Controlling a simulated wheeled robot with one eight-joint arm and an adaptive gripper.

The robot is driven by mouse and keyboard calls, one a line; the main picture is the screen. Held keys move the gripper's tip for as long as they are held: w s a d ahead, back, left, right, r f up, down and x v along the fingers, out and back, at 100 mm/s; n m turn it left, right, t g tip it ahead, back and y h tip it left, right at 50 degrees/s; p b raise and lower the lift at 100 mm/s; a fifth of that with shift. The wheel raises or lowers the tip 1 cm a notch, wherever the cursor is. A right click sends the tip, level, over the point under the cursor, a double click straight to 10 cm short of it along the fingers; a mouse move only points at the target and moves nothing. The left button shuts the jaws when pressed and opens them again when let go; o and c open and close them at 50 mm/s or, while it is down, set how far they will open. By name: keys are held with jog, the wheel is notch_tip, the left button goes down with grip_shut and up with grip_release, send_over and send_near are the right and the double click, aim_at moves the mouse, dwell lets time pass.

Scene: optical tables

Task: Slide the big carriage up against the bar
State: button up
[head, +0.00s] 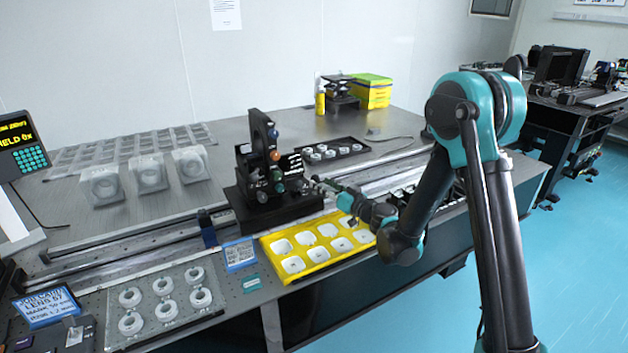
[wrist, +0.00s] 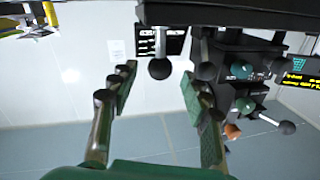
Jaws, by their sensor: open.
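The big carriage (head: 275,208) is a black block with a tall plate and several knobs, standing on the long rail in the middle of the table. It fills the top right of the wrist view (wrist: 222,14). My gripper (head: 322,187) is at the carriage's right side. In the wrist view my gripper (wrist: 160,80) is open and empty, with a black ball knob (wrist: 159,68) showing between its fingertips. I cannot tell how far beyond the tips the knob is. I cannot pick out the bar with certainty; a small dark blue upright piece (head: 207,229) stands on the rail left of the carriage.
A yellow tray (head: 263,243) lies in front of the carriage, below my forearm. A clear plate with white rings (head: 165,273) is front left. Clear blocks (head: 149,173) stand behind the rail. A black tray (head: 364,146) is behind right. The rail left of the carriage looks mostly clear.

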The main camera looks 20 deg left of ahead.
jog(key=shift+v, duration=2)
jog(key=s+d+h, duration=0.2)
jog(key=d, duration=0.3)
jog(key=s+d+f+m+g+h, duration=0.1)
jog(key=s+d+h, duration=0.1)
jog(key=d, duration=0.4)
jog(key=s+d+m+g+h, duration=0.1)
jog(key=s+d, duration=0.1)
jog(key=d, duration=0.4)
jog(key=shift+s+d+f+h, duration=0.15)
jog(key=shift+s+f+h, duration=0.1)
jog(key=shift+h, duration=0.15)
jog(key=s+d+f+m+g+h, duration=0.1)
jog(key=s+d+f+m+h, duration=0.1)
jog(key=s+d, duration=0.3)
jog(key=s+d+f+m+h, duration=0.3)
jog(key=s+d, duration=0.3)
jog(key=d, duration=0.6)
jog(key=s+d+f+m+g+h, duration=0.1)
jog(key=s+d+f+m+h, duration=0.2)
jog(key=d, duration=0.6)
jog(key=shift+s+d+g+h, duration=0.35)
jog(key=shift+s+h, duration=0.65)
jog(key=shift+s, duration=0.25)
